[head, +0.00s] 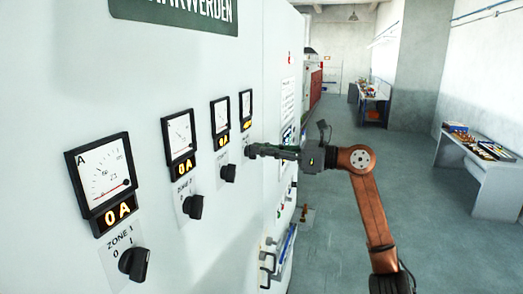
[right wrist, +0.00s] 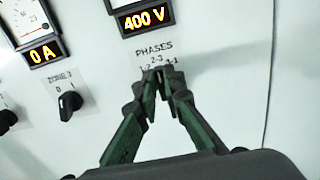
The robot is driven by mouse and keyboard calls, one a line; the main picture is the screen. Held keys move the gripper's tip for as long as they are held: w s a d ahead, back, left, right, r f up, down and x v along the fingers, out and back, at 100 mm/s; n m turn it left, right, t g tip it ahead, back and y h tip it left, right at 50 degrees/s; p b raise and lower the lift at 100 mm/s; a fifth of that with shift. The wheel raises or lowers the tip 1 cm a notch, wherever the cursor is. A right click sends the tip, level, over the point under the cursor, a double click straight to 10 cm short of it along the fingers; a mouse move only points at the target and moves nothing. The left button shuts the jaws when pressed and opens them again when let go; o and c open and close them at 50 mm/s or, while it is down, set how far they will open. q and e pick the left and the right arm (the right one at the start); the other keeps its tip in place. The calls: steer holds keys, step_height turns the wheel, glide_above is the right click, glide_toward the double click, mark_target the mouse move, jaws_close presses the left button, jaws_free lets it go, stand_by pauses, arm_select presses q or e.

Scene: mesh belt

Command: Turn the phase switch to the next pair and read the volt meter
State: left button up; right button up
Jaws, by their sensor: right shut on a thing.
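The phase switch sits on the grey panel under the "PHASES" label (right wrist: 155,46), with 1-2, 2-3 and 3-1 printed around it. Its knob is mostly hidden between my fingertips, so I cannot tell which pair it points to. My right gripper (right wrist: 160,72) is shut on the knob. In the head view the right gripper (head: 253,151) reaches the panel from the right. The volt meter (head: 246,104) is above the switch; its orange display (right wrist: 145,18) reads 400 V in the right wrist view. My left gripper is not in view.
Ammeters (head: 101,172) reading 0 A and black zone switches (head: 134,263) line the panel to the left; the zone 3 switch (right wrist: 69,104) is closest to my gripper. Open floor lies right of the panel, with a workbench (head: 484,158) against the far right wall.

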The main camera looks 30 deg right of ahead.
steer(key=shift+d+m, duration=0.1)
steer(key=shift+m, duration=0.2)
jaws_close()
steer(key=m, duration=0.5)
steer(key=m+p, duration=0.1)
steer(key=m, duration=0.2)
steer(key=shift+w+d+f, duration=0.15)
steer(key=shift+w+d, duration=0.05)
steer(key=shift+d, duration=0.05)
steer(key=shift+m, duration=0.3)
steer(key=o, duration=0.7)
jaws_free()
steer(key=shift+d, duration=0.1)
